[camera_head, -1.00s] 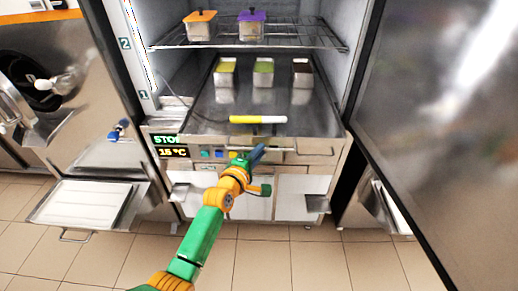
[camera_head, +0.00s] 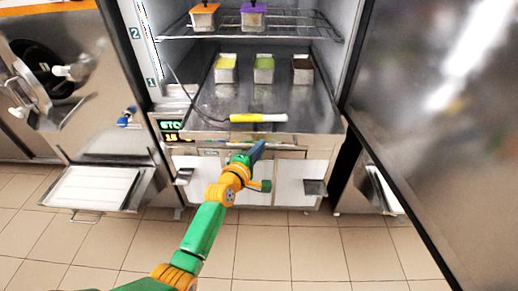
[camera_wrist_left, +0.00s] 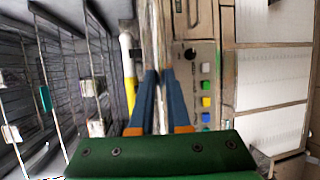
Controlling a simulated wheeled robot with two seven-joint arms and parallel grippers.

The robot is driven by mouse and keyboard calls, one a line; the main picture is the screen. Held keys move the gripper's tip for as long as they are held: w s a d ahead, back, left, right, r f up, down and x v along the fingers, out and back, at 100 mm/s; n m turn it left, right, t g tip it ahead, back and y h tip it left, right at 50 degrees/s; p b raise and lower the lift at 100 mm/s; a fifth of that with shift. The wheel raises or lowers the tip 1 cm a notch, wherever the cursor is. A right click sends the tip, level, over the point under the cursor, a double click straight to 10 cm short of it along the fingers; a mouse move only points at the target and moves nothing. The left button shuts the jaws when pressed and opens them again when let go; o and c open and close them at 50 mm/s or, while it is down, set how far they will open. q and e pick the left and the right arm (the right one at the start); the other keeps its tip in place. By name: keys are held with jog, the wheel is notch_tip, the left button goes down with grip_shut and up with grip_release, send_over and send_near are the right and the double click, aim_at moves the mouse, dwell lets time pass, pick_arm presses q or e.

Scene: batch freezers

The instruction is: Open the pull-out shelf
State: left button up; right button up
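The pull-out shelf (camera_head: 215,102) is a flat metal tray inside the open freezer, partly out over the control panel below. It carries three small pots, with yellow (camera_head: 226,68), green (camera_head: 263,68) and dark (camera_head: 302,70) contents, and a yellow-white probe (camera_head: 259,118) with a cable. My left gripper (camera_head: 258,147) is at the middle of the shelf's front. In the left wrist view its blue fingers (camera_wrist_left: 159,74) are close together along the shelf's front strip, seemingly closed on its front edge or handle; the exact contact is hidden. My right gripper is out of view.
A wire shelf (camera_head: 290,30) above holds an orange-lidded and a purple-lidded pot. The freezer door (camera_head: 435,120) stands open at the right. The tiled floor in front is clear.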

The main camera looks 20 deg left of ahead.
pick_arm(q)
jog(key=shift+o, duration=0.8)
jog(key=shift+r, duration=0.1)
jog(key=d+v, duration=0.1)
jog(key=v, duration=0.6)
jog(key=shift+a+p, duration=0.45)
jog(key=shift+a, duration=0.05)
jog(key=shift+s, duration=0.1)
